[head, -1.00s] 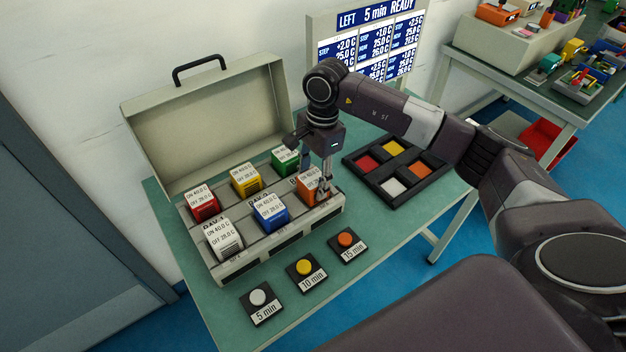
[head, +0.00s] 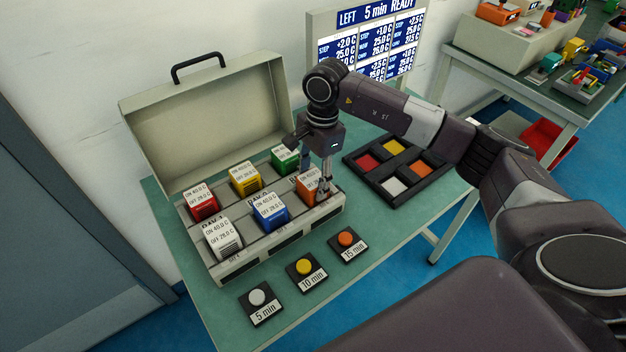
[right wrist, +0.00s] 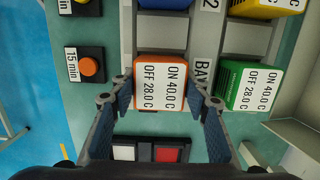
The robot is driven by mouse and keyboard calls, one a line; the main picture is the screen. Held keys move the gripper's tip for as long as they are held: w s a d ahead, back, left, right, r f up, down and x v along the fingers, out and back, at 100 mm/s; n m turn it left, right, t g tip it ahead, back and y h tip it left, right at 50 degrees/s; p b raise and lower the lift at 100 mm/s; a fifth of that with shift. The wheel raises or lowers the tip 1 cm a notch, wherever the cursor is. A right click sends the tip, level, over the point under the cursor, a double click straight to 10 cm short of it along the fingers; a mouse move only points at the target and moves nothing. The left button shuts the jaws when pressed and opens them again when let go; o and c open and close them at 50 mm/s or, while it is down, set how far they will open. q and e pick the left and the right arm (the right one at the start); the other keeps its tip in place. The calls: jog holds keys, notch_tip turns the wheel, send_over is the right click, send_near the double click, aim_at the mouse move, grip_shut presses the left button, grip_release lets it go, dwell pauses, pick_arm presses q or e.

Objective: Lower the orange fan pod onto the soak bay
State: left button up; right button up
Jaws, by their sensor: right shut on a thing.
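The orange fan pod (head: 308,187) is at the right end of the front row of the soak rack (head: 232,267). My right gripper (head: 325,190) is shut on it from above. In the right wrist view the pod's labelled top (right wrist: 161,95) lies between the two fingers (right wrist: 163,104). The fingers and wrist hide part of the pod in the head view. I cannot tell whether its underside touches the bay. My left gripper is not in view.
White (head: 223,238), blue (head: 269,211), red (head: 201,202), yellow (head: 245,179) and green (head: 285,158) pods stand close by in the rack. The open lid (head: 210,125) rises behind. Timer buttons (head: 304,269) sit in front; a black tray (head: 377,199) lies to the right.

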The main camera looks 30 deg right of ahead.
jog(key=shift+f+b, duration=0.15)
jog(key=shift+b, duration=0.2)
dwell(0.5)
jog(key=o, duration=1.4)
notch_tip(320, 180, up, 12)
jog(key=d, duration=0.1)
jog(key=shift+w+d, duration=0.15)
jog(key=shift+d, duration=0.05)
